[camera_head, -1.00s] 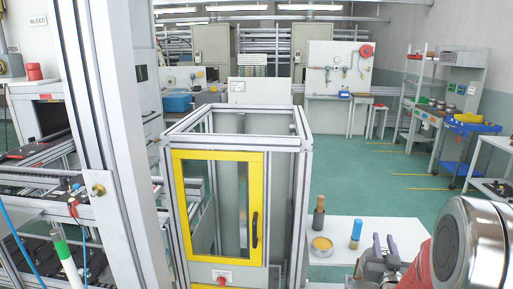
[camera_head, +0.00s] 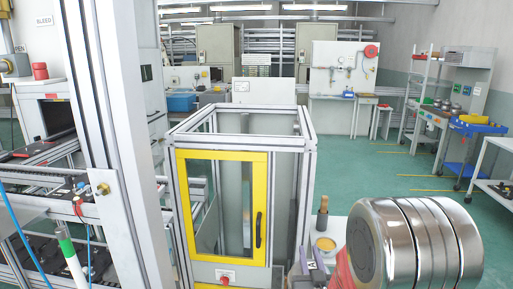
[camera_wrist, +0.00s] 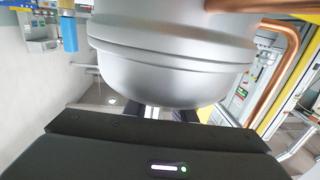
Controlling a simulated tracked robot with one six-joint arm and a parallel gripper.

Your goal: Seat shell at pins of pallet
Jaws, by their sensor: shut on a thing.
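In the wrist view the shell (camera_wrist: 170,65) is a large silver-grey metal body with a raised seam and a rounded lower edge. It fills the upper middle, close to the camera. My gripper (camera_wrist: 167,114) shows two dark fingers at its lower edge, shut on it; the contact itself is mostly hidden behind the shell and the black gripper body. In the head view I cannot make out the shell, and my arm covers the lower right. I cannot pick out the task's pallet or its pins in either view.
A yellow-framed cabinet (camera_head: 262,200) stands in the centre. A small white table with a brown-handled tool (camera_head: 322,212) and a yellow-topped tin (camera_head: 325,245) is beside it. A conveyor frame (camera_head: 45,202) is at left. A blue bottle (camera_wrist: 69,35) and a copper pipe (camera_wrist: 288,55) flank the shell.

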